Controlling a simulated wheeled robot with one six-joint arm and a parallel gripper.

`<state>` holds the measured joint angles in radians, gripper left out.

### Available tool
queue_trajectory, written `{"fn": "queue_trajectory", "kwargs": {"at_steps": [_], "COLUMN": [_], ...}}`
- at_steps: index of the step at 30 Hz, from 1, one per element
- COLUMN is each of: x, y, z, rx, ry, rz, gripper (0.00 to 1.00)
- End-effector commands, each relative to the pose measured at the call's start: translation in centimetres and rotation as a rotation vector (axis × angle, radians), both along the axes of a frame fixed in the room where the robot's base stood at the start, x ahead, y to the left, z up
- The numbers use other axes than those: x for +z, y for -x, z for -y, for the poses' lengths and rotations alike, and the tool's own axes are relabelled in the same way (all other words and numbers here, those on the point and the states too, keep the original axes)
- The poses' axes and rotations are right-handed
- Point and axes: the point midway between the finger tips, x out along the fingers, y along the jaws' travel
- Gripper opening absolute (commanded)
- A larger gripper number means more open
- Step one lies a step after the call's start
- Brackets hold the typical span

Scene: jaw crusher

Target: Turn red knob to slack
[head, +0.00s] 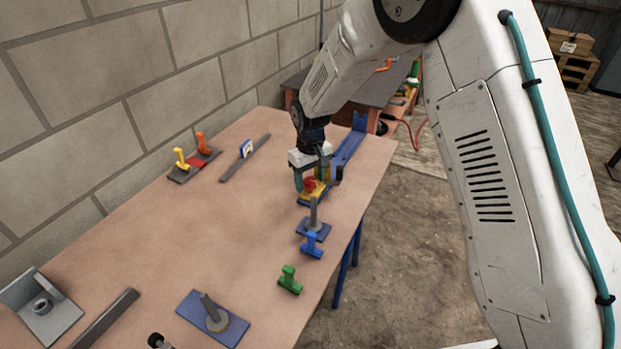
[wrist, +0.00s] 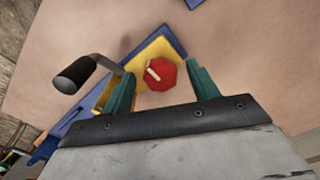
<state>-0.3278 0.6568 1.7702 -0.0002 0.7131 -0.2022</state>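The red knob (wrist: 161,75) is an octagonal knob with a pale pointer mark, on a yellow plate (wrist: 133,67) over a blue base. In the wrist view its pointer slants to the upper left. My gripper (wrist: 160,84) is open, with one teal finger on each side of the knob and a visible gap to each. In the head view the red knob (head: 310,185) shows just under my gripper (head: 311,178), partly hidden by it. What the pointer's direction stands for cannot be read.
A crank with a black handle (wrist: 74,75) sits close beside the left finger. In the head view a grey post on a blue base (head: 314,228), a blue part (head: 312,246) and a green part (head: 290,280) stand nearer. The table's middle left (head: 200,240) is clear.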

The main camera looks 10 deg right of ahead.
Motion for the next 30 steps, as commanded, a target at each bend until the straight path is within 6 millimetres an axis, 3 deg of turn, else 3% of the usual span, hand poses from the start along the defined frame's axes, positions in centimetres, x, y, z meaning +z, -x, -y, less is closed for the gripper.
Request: {"fn": "queue_trajectory", "kwargs": {"at_steps": [5,19,30], "x": [0.4,7.2,7.8], "y": [0.0,0.0,0.0], "z": [0.0,0.0,0.0], "rx": [0.000,0.000,0.000], "ry": [-0.001,-0.001,0.001], "rz": [0.001,0.001,-0.001], "gripper": [0.59,0.59,0.59]}}
